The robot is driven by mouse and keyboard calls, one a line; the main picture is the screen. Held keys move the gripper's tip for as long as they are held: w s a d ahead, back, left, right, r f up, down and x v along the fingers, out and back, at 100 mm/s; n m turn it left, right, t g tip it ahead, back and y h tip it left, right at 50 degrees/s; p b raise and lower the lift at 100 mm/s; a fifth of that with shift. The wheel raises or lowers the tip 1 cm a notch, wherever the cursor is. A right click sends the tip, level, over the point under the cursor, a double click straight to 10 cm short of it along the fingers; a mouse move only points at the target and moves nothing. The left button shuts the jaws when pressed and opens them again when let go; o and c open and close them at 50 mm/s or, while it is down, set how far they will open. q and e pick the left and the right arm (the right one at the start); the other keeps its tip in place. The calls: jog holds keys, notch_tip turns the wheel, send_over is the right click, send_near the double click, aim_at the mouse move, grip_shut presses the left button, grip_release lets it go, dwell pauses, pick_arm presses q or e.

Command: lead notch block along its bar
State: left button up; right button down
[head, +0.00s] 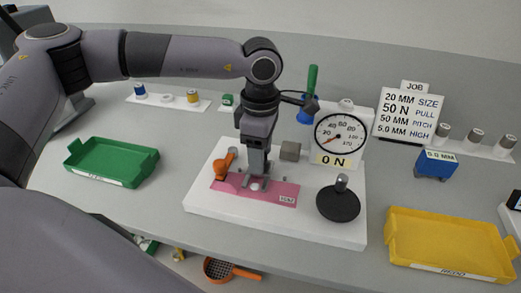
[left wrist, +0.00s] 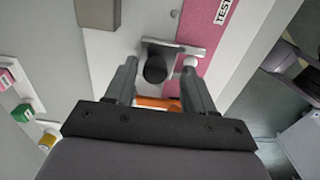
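My left gripper (head: 257,184) hangs pointing down over the pink strip (head: 283,194) on the white base plate. In the left wrist view its two fingers (left wrist: 158,72) are apart. A dark round knob (left wrist: 155,70) on a grey metal piece (left wrist: 192,50) shows between them, with a visible gap at the sides; contact is not clear. I take this metal piece, lying across the pink strip, for the notch block, but cannot be sure. A grey cube (head: 290,151) sits behind, near the dial. My right gripper is not in view.
An orange lever (head: 222,165) stands close left of the gripper. A dial reading 0 N (head: 339,133) and a black disc with a post (head: 338,203) stand to the right. A green tray (head: 112,160) lies left, a yellow tray (head: 450,243) right.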

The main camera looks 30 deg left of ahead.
pick_arm(q)
notch_tip(320, 180, up, 6)
jog(key=shift+r, duration=0.6)
